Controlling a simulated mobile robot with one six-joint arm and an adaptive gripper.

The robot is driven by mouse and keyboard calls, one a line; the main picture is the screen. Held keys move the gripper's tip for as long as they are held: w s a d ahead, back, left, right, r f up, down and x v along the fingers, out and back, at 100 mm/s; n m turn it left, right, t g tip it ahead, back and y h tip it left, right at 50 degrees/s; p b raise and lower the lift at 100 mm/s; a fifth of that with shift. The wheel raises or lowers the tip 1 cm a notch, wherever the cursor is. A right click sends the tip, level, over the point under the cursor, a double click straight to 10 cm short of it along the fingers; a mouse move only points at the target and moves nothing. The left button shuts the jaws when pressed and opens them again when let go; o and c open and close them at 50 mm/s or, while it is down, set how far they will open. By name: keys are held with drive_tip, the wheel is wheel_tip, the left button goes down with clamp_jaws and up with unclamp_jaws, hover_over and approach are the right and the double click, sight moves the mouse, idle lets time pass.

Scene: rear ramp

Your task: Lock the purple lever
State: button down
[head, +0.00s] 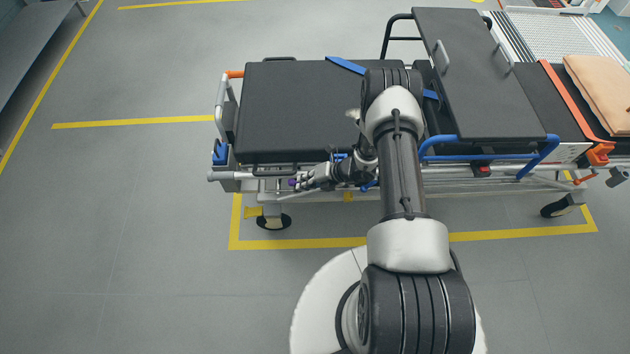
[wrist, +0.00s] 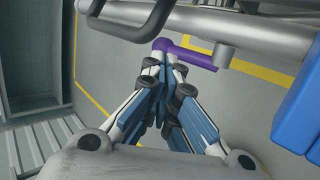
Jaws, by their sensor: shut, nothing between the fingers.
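The purple lever (wrist: 198,57) sits under the grey rail in the wrist view, with its rounded end at the left and its bar running right to a grey fitting. A small purple bit of the lever (head: 292,183) shows at the stretcher's near side in the head view. My gripper (wrist: 164,68) is shut and empty, its fingertips right at the lever's left part. I cannot tell whether they touch it. In the head view my gripper (head: 304,182) is small beside the lever, below the stretcher's side edge.
The stretcher (head: 290,105) has a black mattress and silver rails. A black bar (wrist: 150,22) and the grey rail (wrist: 215,25) run close above the fingertips. A blue part (wrist: 300,115) is at the right. Open grey floor (head: 120,240) lies to the left.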

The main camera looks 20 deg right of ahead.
drive_tip(key=shift+b+x, duration=0.3)
drive_tip(key=shift+x, duration=0.95)
drive_tip(key=shift+a, duration=0.1)
